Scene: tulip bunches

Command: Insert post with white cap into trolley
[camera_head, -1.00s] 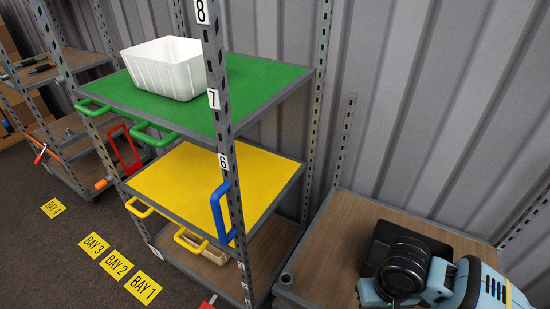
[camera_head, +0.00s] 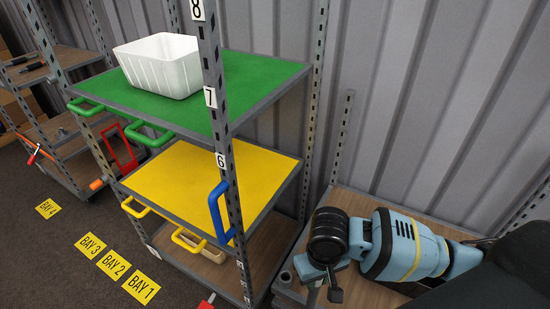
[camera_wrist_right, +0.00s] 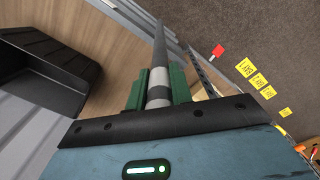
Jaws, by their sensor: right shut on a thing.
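The trolley (camera_head: 352,285) is the low wood-topped frame at the lower right of the head view, with perforated uprights at its back left (camera_head: 344,135) and right side. My right gripper (camera_head: 322,287) is over the trolley's left part, just right of that corner. In the wrist view its green fingers (camera_wrist_right: 157,88) are shut on a grey post (camera_wrist_right: 158,48), with a pale band between the fingers. Whether its end touches the socket cannot be told. My left gripper is not in view.
A rack with a green shelf (camera_head: 240,75), a yellow shelf (camera_head: 235,165) and a blue handle (camera_head: 217,212) stands close left of the trolley. A white bin (camera_head: 160,67) is on the green shelf. A black bin (camera_wrist_right: 45,75) sits on the trolley. A corrugated wall is behind.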

